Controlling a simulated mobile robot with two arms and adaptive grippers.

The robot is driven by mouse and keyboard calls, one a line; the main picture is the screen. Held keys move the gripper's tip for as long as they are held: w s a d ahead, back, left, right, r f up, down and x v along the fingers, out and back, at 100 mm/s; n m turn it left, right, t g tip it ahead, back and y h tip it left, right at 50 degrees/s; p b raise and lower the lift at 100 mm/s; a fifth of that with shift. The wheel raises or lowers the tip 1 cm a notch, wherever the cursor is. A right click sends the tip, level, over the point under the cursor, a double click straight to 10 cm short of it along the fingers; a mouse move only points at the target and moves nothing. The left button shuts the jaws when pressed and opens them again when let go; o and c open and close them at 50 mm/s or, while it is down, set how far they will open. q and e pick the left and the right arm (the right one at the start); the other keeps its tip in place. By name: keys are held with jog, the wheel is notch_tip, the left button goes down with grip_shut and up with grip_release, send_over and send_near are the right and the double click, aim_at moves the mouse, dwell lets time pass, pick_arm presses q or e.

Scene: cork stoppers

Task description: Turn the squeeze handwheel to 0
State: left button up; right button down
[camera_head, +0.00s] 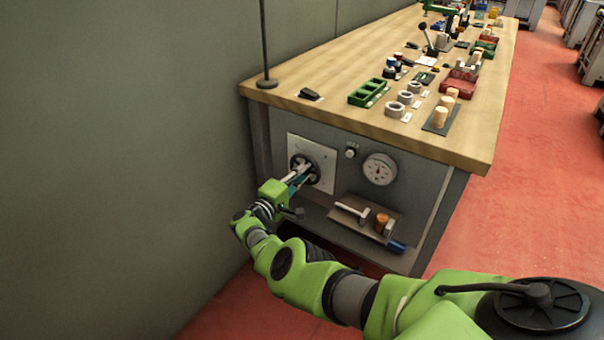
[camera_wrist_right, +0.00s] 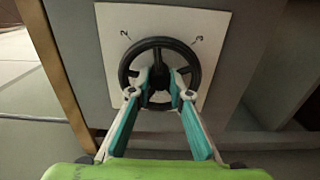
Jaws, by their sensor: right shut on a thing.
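The squeeze handwheel (camera_wrist_right: 194,58) is a black spoked wheel on a white square plate (camera_wrist_right: 112,24) with small numerals near its top corners. In the head view the handwheel (camera_head: 311,164) is on the bench's front panel, partly covered by my gripper. My right gripper (camera_wrist_right: 160,94) reaches it with both fingers at the hub and lower spoke, shut on the handwheel. In the head view the right gripper (camera_head: 298,179) comes in from below left. My left gripper is not in view.
A round gauge (camera_head: 380,169) and a small knob (camera_head: 350,153) sit right of the plate. A lower shelf (camera_head: 352,225) holds a mallet and cork-coloured pieces. The wooden bench top (camera_head: 340,112) above carries trays, rings and corks. A grey wall (camera_head: 120,150) stands close on the left.

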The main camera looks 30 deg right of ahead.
dwell(0.5)
jog(key=c, duration=2.1)
grip_release()
jog(key=shift+c, duration=0.2)
